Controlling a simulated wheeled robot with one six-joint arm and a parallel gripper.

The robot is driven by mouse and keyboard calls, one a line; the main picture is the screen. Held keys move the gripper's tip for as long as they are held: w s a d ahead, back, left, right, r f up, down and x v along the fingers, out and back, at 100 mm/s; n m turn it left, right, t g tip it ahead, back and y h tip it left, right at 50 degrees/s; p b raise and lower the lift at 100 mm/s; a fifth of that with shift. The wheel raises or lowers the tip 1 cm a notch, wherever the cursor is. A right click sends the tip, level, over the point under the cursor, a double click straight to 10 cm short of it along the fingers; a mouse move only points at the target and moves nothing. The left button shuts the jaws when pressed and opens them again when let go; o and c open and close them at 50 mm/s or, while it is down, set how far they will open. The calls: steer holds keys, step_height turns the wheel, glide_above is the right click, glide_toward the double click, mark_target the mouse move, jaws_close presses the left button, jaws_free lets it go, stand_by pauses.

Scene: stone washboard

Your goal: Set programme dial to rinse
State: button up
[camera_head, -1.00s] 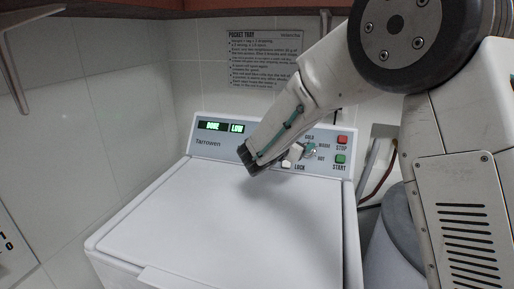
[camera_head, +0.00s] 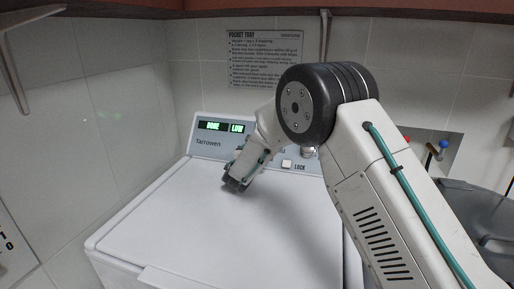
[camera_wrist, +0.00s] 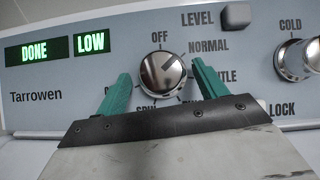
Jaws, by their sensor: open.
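The programme dial (camera_wrist: 163,74) is a round silver knob on the washer's control panel. In the head view, my wrist hides the dial.
A lit display (camera_wrist: 36,50) reads DONE and LOW. The LEVEL button (camera_wrist: 235,16) is above right of the dial, and a temperature knob (camera_wrist: 297,60) is farther right. The white washer lid (camera_head: 200,225) is clear below the panel. A LOCK button (camera_head: 287,164) sits low on the panel.

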steer(key=shift+w+d, duration=0.1)
steer(key=shift+w, duration=0.1)
steer(key=c, duration=1)
